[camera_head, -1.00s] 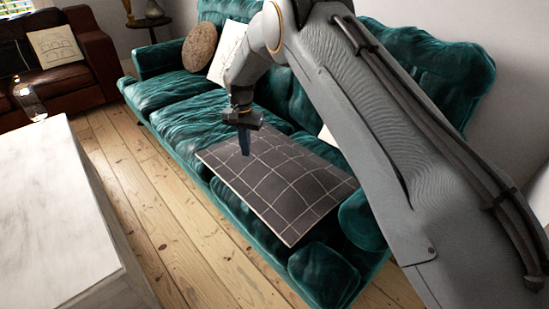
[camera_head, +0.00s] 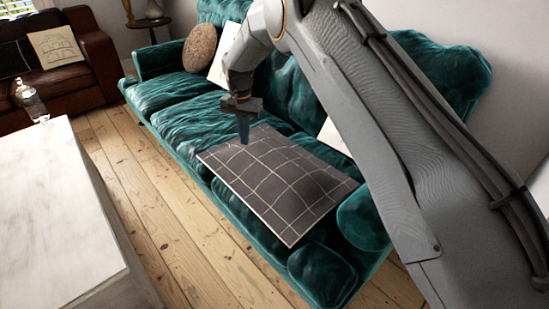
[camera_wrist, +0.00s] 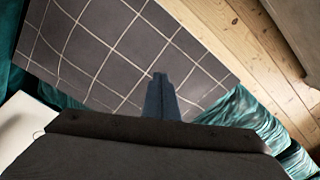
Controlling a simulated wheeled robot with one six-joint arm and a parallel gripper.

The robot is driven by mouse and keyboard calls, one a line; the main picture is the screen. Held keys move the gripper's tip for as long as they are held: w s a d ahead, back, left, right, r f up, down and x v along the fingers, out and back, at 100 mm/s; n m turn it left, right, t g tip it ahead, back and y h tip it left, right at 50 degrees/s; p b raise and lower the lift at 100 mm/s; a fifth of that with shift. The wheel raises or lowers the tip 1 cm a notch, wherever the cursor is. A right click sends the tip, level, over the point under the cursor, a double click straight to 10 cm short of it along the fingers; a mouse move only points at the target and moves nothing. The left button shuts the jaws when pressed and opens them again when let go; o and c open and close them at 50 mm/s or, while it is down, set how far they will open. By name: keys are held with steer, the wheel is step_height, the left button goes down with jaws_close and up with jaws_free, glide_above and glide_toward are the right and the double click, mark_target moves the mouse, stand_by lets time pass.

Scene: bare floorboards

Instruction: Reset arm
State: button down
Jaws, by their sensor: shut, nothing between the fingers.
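My gripper (camera_head: 243,139) hangs from my arm above the teal sofa, pointing down. Its fingers are shut and hold nothing. In the wrist view the closed fingertips (camera_wrist: 160,77) show over a dark grey cloth with a white grid (camera_wrist: 110,50). My arm crosses the right half of the head view and hides part of the sofa back.
The teal sofa (camera_head: 185,100) has a round brown cushion (camera_head: 200,47) and pale cushions. A white table (camera_head: 60,215) stands at the left with a clear bottle (camera_head: 32,103) at its far edge. A brown leather sofa (camera_head: 75,85) is behind. Bare floorboards (camera_head: 170,230) lie between.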

steer(key=s+d+r+n+p, duration=0.1)
steer(key=s+d+r+p, duration=0.2)
steer(key=s+d+r, duration=0.55)
steer(key=s+d+r+p, duration=0.2)
steer(key=s+d+r, duration=0.3)
steer(key=d, duration=0.6)
steer(key=s+d+r+p, duration=0.1)
steer(key=s+d, duration=0.3)
steer(key=s, duration=0.4)
steer(key=s+d+r+n+p, duration=0.1)
steer(key=s+d+r+p, duration=0.1)
steer(key=s+d, duration=0.3)
steer(key=s+d+r+n+p, duration=0.1)
steer(key=s+d+r, duration=0.3)
steer(key=s, duration=0.8)
steer(key=shift+s+d+p, duration=0.4)
steer(key=shift+d+p, duration=0.05)
steer(key=shift+d, duration=0.3)
